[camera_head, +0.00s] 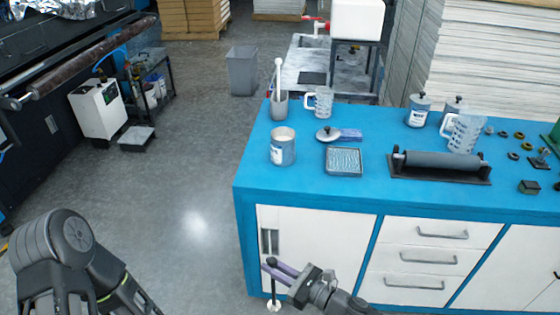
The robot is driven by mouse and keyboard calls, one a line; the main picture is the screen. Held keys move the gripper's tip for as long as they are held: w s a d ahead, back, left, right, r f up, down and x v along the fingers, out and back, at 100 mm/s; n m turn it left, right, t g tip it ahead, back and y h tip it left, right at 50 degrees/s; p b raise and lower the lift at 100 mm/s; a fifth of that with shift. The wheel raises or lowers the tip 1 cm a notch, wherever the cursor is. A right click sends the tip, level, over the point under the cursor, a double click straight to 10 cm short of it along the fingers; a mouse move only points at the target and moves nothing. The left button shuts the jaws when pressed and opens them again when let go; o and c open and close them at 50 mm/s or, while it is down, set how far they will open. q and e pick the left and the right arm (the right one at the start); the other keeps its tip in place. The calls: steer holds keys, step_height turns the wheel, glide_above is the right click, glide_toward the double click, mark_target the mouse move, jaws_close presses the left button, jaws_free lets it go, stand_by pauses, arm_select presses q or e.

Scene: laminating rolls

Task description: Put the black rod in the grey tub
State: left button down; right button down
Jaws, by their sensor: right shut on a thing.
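My right gripper (272,267) is in front of the blue table's left cabinet door, below the tabletop. It is shut on a thin dark rod (273,289), which hangs roughly upright from the fingertips and has a pale, disc-like lower end. A small grey tub (280,107) stands at the table's back left corner with a pale, pestle-like stick leaning in it. A larger grey bin (242,74) stands on the floor behind the table. I cannot tell which one the task means. The rod is apart from both. My left gripper is out of view; only part of the left arm shows.
The blue table (300,187) holds a tin (282,147), a textured tray (344,161), a measuring jug (320,101) and a black roller on a stand (438,160). Its left front top is bare. The floor (185,190) left of it is clear. A white machine (98,107) stands further left.

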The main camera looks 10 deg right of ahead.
steer(key=w+d+r+m+t+h, duration=0.3)
steer(key=w+d+r+m+h, duration=0.1)
steer(key=d+r+h, duration=0.3)
steer(key=w+d+r+m+t+h+b, duration=0.1)
steer(key=w+d+r+m+t+h, duration=0.2)
steer(key=w+d+r+m+h, duration=0.2)
steer(key=d+r+h, duration=0.1)
steer(key=d+r, duration=0.2)
steer(key=r, duration=0.1)
steer(key=shift+r+m+h, duration=0.4)
steer(key=shift+d, duration=0.15)
